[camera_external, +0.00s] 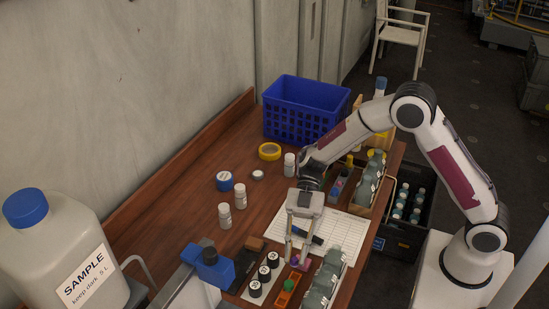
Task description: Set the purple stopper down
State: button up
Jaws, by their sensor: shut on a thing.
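My gripper (297,261) points down over the front part of the wooden table and is shut on the purple stopper (299,266). Only a small pinkish-purple part of the stopper shows at the fingertips. It is low, close to the tabletop beside an orange block (285,293); I cannot tell whether it touches anything below.
A white sheet (343,232) with a dark marker (307,236) lies behind. White bottles (240,196), yellow tape (269,152) and a blue basket (303,110) stand farther back. The left middle of the table (180,215) is clear.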

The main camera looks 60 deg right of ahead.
jog(key=w+a+r+m+t, duration=0.1)
jog(key=w+a+m+t, duration=0.2)
jog(key=w, duration=0.5)
jog(key=w+a+r+m+t, duration=0.1)
jog(key=w+a+m+t, duration=0.25)
jog(key=w, duration=0.35)
jog(key=w+d+f+m+t+h, duration=0.3)
jog(key=w+d+m+t+h, duration=0.2)
jog(key=w, duration=0.7)
jog(key=d+m+t, duration=0.2)
jog(key=d, duration=0.1)
jog(key=shift+w+d, duration=0.25)
jog(key=shift+d, duration=0.05)
jog(key=shift+m, duration=0.25)
jog(key=shift+f, duration=3.05)
jog(key=shift+f, duration=1.9)
